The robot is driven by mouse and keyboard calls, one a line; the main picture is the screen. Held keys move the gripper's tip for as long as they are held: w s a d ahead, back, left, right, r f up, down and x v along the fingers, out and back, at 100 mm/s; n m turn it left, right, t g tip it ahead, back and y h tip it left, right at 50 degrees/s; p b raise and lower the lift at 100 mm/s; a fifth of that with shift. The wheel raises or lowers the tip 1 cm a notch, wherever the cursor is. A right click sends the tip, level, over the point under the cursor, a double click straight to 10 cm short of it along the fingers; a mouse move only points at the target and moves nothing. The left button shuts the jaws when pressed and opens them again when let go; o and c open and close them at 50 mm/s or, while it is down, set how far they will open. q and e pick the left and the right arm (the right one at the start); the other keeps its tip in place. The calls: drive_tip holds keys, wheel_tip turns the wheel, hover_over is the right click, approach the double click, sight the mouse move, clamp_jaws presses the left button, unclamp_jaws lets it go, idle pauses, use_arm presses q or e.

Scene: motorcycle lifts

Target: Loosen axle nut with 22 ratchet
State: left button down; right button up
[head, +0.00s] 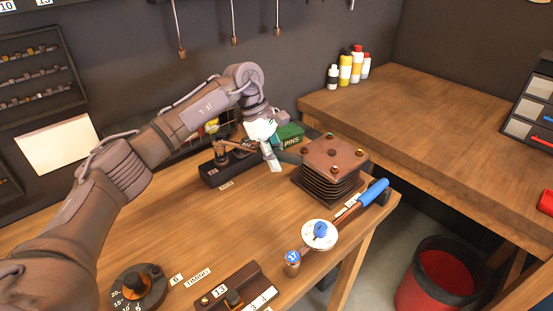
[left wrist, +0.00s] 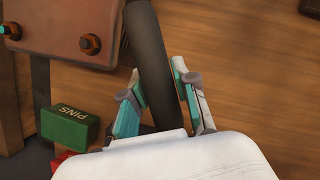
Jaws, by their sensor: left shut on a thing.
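I cannot tell whether this bar is the 22 ratchet's handle; no 22 label is readable. A dark fixture (head: 210,175) with a brown upright part stands left of the gripper; I cannot tell whether it carries the axle nut. A blue-handled tool (head: 372,192) lies at the front right. My right gripper is not in view.
The finned block (head: 335,155) with bolts on top stands close to the gripper. The green PINS box (head: 290,135) is behind it. A 17-labelled socket (head: 292,258), a white disc (head: 319,236) and a 13-labelled holder (head: 232,288) are in front. The middle left bench is clear.

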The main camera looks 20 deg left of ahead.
use_arm(q)
drive_tip(key=shift+r, duration=0.25)
drive_tip(key=shift+r+p, duration=1.75)
drive_tip(key=shift+r, duration=1.15)
